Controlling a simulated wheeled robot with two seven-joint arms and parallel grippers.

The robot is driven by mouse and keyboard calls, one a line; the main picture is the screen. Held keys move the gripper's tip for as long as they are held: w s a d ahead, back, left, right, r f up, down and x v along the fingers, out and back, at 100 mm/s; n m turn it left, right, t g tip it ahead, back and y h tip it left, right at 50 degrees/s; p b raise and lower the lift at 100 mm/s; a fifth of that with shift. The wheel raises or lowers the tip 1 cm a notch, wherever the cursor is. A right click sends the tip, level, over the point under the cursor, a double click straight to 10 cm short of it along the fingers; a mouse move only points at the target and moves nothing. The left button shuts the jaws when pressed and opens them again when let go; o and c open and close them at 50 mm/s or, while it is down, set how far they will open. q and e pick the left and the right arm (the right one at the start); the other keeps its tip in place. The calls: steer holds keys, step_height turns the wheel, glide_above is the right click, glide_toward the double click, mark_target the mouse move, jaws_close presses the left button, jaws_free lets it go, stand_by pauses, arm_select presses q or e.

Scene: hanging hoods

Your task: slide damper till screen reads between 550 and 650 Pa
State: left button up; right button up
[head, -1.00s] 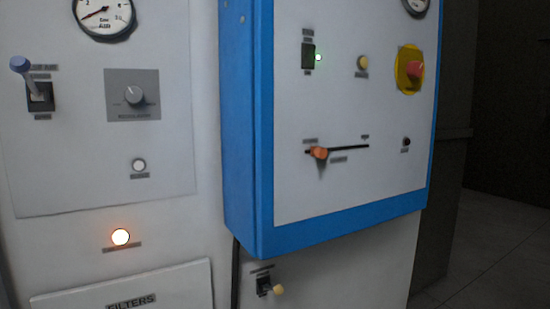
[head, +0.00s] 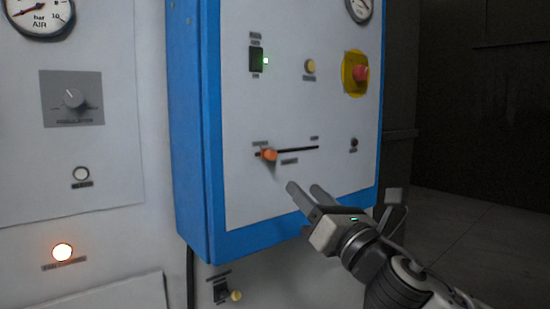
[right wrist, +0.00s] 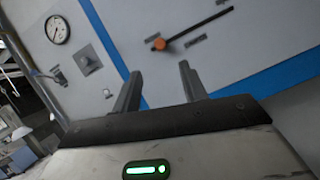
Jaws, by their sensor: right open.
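The damper slider has an orange knob (head: 269,155) near the left end of a dark, nearly level slot (head: 300,150) on the blue-edged panel (head: 235,195). The knob also shows in the right wrist view (right wrist: 159,44), ahead of the fingers. My right gripper (head: 305,190) is open and empty, below and right of the knob and apart from it. Its two fingers also show in the right wrist view (right wrist: 160,85). No screen with a pressure reading can be made out. My left gripper is not in view.
A round gauge (head: 38,14) and a regulator knob (head: 72,98) are at left.

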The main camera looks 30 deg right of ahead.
mark_target(273, 158)
steer(key=p+x, duration=0.4)
steer(key=x, duration=0.8)
steer(key=shift+w, duration=0.15)
jaws_close()
